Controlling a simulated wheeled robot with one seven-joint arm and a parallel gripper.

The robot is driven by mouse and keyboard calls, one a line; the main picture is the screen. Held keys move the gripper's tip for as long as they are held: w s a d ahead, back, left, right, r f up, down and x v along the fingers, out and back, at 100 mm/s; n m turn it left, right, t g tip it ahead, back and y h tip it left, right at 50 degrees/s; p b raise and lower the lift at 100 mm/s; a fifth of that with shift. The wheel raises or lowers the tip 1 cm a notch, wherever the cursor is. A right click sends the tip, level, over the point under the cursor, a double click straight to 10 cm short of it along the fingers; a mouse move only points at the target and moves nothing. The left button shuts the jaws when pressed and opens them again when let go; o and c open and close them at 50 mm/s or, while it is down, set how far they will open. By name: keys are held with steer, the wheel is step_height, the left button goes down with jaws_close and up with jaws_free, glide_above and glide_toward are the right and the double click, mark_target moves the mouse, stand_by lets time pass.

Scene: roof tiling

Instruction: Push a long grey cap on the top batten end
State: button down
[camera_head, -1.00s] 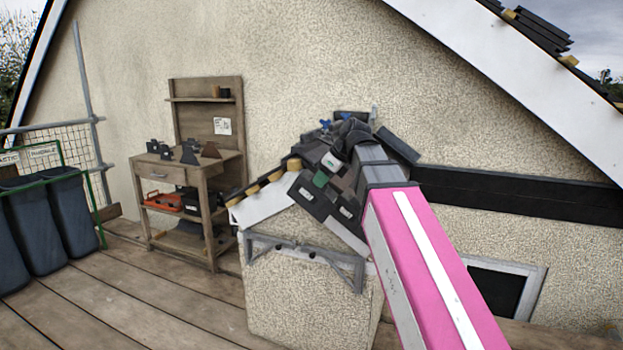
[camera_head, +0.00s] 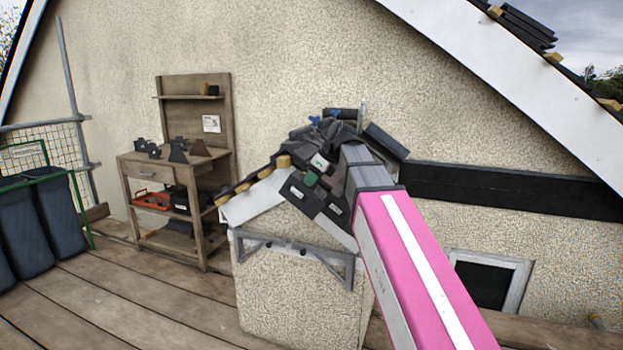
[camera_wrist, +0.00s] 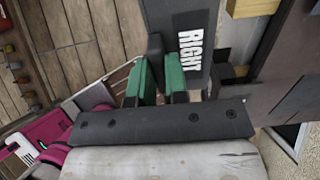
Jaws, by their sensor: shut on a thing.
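My gripper (camera_wrist: 159,82) has green finger pads and is shut on a dark grey piece (camera_wrist: 178,14), which carries a white label reading "RIGHT". The gripped part lies between the pads, and the label faces the wrist camera. In the head view the green pad shows among dark parts near the gable top, and the fingertips are partly hidden. The top batten end (camera_head: 284,161) is a bare yellow wooden stub at the upper end of the white sloping verge (camera_head: 255,200). A yellow wooden block (camera_wrist: 252,7) shows at the top right of the wrist view, apart from the held piece.
Lower batten ends (camera_head: 243,187) step down the verge to the left. A wooden workbench (camera_head: 165,165) holds several dark pieces (camera_head: 178,151). Dark bins (camera_head: 50,215) stand far left. A grey bracket (camera_head: 300,250) crosses the small wall. The plank floor ahead is clear.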

steer(key=shift+w+d, duration=0.3)
steer(key=shift+w, duration=0.55)
steer(key=shift+w+d, duration=0.3)
steer(key=shift+w, duration=0.55)
steer(key=shift+w+d+r, duration=0.1)
steer(key=shift+w+d, duration=0.15)
steer(key=shift+w, duration=0.5)
steer(key=shift+w+d, duration=0.2)
steer(key=shift+w, duration=0.5)
steer(key=shift+w+d+r, duration=0.1)
steer(key=shift+w+d, duration=0.15)
steer(key=shift+w, duration=0.5)
stand_by(1.4)
steer(key=c, duration=1.1)
jaws_free()
steer(key=shift+o, duration=0.2)
steer(key=shift+v, duration=3)
